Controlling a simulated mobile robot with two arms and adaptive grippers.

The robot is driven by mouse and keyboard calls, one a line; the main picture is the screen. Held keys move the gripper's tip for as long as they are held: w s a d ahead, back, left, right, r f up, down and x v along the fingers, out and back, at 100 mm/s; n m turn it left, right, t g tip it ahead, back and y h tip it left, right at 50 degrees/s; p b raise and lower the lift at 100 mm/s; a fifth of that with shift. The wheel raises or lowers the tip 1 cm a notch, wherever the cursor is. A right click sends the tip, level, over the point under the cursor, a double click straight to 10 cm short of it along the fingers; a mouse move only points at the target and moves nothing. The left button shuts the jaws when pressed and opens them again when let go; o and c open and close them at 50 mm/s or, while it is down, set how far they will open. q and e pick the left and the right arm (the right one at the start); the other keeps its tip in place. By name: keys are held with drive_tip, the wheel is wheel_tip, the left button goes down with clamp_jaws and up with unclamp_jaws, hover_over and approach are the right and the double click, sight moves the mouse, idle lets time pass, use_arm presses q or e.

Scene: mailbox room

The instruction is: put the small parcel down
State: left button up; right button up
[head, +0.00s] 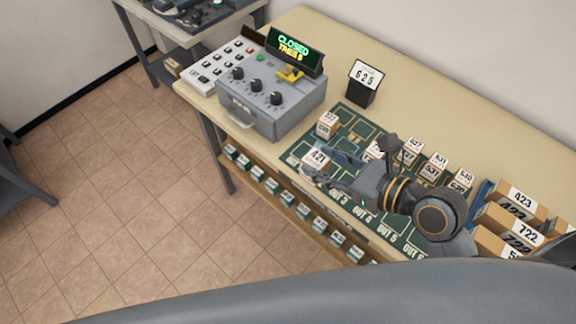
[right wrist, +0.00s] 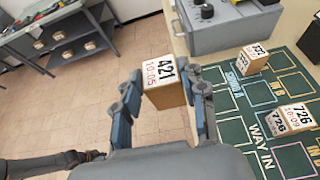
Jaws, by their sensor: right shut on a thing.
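The small parcel (right wrist: 163,88) is a brown box with a white label reading 421. In the right wrist view it sits between the fingers of my right gripper (right wrist: 160,100), which is shut on it. In the head view the parcel (head: 316,161) is held at the near left edge of the green mat (head: 293,158), with my right gripper (head: 328,166) beside it. I cannot tell whether the parcel touches anything below. My left gripper is not in view.
Several small labelled parcels (head: 327,123) stand on the mat. A grey control box (head: 262,112) with a lit sign is at the left of the table. A dark 525 sign (head: 362,88) stands behind the mat. Brown bins (head: 512,214) stand at right. A shelf below holds several small boxes (head: 271,186).

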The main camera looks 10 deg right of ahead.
drive_tip(key=shift+w+a+f, duration=0.15)
drive_tip(key=shift+w, duration=0.1)
drive_tip(key=shift+w+d+f+b, duration=0.2)
drive_tip(key=shift+w+f+b, duration=0.15)
drive_tip(key=shift+w+b, duration=0.25)
drive_tip(key=w+f, duration=0.3)
drive_tip(key=w, duration=0.1)
drive_tip(key=w+d+f, duration=0.1)
drive_tip(key=w+f, duration=0.3)
drive_tip(key=w+d+f, duration=0.1)
drive_tip(key=w+f, duration=0.3)
drive_tip(key=shift+w+f, duration=0.1)
drive_tip(key=shift+w, duration=0.25)
drive_tip(key=shift+f, duration=0.7)
drive_tip(key=o, duration=1.1)
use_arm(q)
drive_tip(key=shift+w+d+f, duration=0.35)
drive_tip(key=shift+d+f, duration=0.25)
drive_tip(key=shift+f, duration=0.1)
use_arm(e)
drive_tip(key=shift+o, duration=0.6)
